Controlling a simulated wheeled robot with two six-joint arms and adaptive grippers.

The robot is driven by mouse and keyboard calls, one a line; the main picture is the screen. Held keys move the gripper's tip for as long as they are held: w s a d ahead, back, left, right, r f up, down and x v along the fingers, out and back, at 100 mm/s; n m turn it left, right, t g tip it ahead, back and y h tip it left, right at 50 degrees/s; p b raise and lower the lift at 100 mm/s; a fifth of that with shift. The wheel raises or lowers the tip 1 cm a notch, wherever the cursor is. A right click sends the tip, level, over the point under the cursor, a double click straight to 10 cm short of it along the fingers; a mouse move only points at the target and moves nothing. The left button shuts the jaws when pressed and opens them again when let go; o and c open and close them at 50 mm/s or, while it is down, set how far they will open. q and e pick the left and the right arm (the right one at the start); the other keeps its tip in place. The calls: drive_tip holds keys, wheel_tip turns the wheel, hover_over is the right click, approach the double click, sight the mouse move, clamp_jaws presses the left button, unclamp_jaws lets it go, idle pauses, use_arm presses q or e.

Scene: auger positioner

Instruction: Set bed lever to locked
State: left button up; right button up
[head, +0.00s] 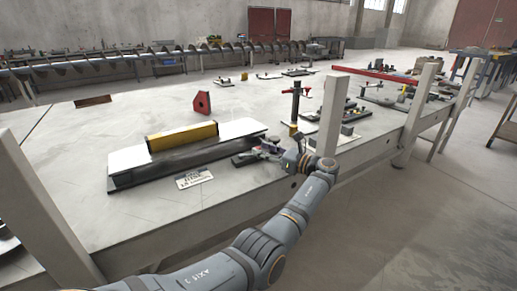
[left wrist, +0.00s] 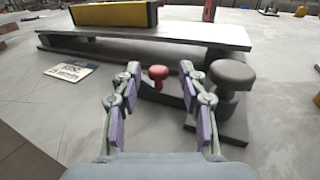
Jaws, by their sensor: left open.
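A small red knob (left wrist: 158,73) on a short dark stem shows in the left wrist view; I take it for the bed lever's knob. A larger dark grey round knob (left wrist: 232,77) stands to its right on a dark base plate (left wrist: 222,128). My left gripper (left wrist: 160,70) is open, its two fingers on either side of the red knob in the picture. The knob looks a little beyond the fingertips, with no clear contact. In the head view my left gripper (head: 276,150) is at the table's front part, partly hiding the lever unit. My right gripper is not in view.
A long dark-based fixture with a white plate (head: 127,160) and a yellow block (head: 182,136) stands to the left. A label card (head: 194,178) lies before it.

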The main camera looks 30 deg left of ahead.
use_arm(q)
drive_tip(key=d, duration=0.9)
drive_tip(key=shift+s+d, duration=0.15)
drive_tip(key=shift+s, duration=0.1)
